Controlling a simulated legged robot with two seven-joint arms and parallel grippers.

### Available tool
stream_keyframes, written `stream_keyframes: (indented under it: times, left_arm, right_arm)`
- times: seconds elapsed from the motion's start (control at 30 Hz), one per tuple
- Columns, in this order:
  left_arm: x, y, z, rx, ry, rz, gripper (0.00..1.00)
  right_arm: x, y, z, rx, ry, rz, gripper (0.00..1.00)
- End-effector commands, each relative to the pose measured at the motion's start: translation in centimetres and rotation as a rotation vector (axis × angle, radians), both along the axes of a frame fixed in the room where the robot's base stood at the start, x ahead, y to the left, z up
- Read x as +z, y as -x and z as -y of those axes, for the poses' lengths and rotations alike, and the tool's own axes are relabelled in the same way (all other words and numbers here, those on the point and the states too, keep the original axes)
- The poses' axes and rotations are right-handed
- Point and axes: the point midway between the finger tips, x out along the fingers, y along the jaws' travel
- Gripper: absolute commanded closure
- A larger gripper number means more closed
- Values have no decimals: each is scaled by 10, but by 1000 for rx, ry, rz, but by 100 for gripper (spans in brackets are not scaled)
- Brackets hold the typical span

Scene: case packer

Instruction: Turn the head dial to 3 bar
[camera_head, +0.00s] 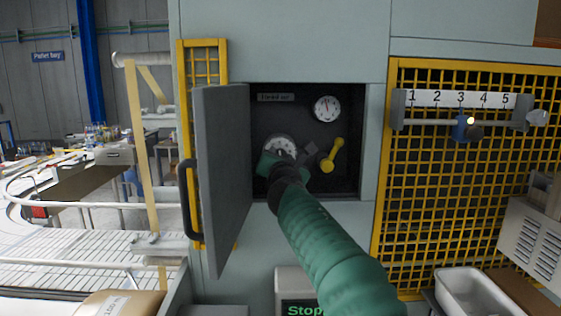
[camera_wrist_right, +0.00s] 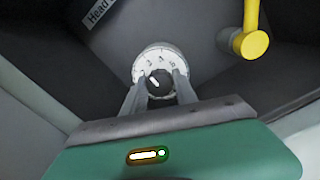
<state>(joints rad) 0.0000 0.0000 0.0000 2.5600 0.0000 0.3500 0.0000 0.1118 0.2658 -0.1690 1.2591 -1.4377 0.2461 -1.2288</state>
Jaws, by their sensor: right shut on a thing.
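The head dial (camera_head: 280,143) is a white numbered disc with a black knob, low on the back wall of an open cabinet. It also shows in the right wrist view as a white dial face (camera_wrist_right: 147,62) with the black knob (camera_wrist_right: 159,82) and a white pointer mark. My right gripper (camera_wrist_right: 158,88) is shut on the black knob, one finger on each side. In the head view my right gripper (camera_head: 281,163) covers the lower part of the dial. The small numbers and the exact pointer setting are hard to read. My left gripper is not in view.
A round gauge (camera_head: 327,108) and a yellow lever (camera_head: 334,155) sit right of the dial inside the cabinet. The grey cabinet door (camera_head: 224,180) stands open on the left. A numbered scale (camera_head: 460,98) with a blue slider (camera_head: 461,128) is mounted on the yellow mesh guard.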

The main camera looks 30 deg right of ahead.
Motion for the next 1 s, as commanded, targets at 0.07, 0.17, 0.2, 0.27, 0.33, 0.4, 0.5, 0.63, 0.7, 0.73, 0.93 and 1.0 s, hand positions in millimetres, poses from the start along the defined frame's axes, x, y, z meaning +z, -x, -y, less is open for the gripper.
stream_keyframes:
  times: [0.07,0.17,0.2,0.27,0.33,0.4,0.5,0.63,0.7,0.73,0.93,1.0]
  left_arm:
    - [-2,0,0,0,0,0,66]
    - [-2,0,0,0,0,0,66]
    - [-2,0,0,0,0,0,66]
    - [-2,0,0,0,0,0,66]
    - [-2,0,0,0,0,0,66]
    - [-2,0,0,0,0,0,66]
    - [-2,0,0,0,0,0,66]
    - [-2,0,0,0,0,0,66]
    - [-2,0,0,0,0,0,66]
    - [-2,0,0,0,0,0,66]
    - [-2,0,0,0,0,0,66]
    - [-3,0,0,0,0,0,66]
  right_arm:
    - [-7,-2,-1,2,-18,0,100]
    - [-7,-2,-1,2,-28,5,100]
    - [-7,-2,-1,2,-30,6,100]
    - [-7,-2,-1,2,-32,7,100]
    - [-7,-2,-1,2,-32,7,100]
    - [-7,-2,-1,2,-32,7,100]
    - [-7,-2,-1,1,-32,7,100]
    - [-6,-2,-1,2,-30,7,54]
    - [-5,-2,0,1,-29,9,45]
    - [-5,-2,0,0,-29,10,44]
    - [-2,1,0,-1,-28,14,44]
    - [-1,2,0,0,-28,14,44]
